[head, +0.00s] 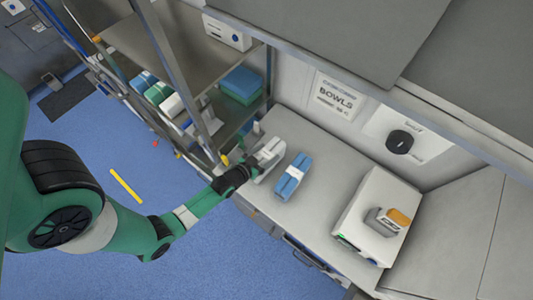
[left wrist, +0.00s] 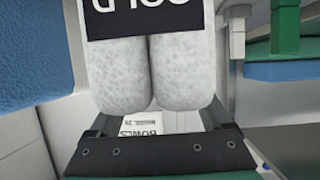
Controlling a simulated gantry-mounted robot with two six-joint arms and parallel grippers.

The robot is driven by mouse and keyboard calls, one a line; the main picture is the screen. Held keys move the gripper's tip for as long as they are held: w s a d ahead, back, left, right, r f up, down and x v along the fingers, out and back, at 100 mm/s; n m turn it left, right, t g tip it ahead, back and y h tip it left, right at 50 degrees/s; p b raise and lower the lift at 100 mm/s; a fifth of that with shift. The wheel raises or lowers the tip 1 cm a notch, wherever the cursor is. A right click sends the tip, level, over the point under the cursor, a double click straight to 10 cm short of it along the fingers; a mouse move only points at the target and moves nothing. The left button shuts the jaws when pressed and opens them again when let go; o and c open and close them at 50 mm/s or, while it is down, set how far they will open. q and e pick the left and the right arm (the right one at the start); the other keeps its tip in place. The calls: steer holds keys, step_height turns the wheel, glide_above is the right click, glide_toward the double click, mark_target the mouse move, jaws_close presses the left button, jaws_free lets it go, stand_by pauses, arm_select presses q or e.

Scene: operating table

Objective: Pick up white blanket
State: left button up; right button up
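The white blanket (head: 270,150) is a folded pair of rolls near the left end of the counter (head: 318,150). In the left wrist view the white blanket (left wrist: 180,75) fills the upper middle, with a black lettered label across it. My left gripper (head: 262,165) is at the blanket, its fingers partly hidden. In the left wrist view its fingers are spread apart, one on each side of the blanket. I cannot tell whether they press on it. My right gripper is out of view.
A blue blanket (head: 292,177) lies close to the right of the white one. A white device (head: 375,215) stands further right. A metal shelf rack (head: 190,50) with folded cloths stands close at the left. The counter between the blue blanket and the device is clear.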

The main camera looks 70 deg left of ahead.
arm_select(q)
jaws_close()
steer(key=shift+r, duration=0.15)
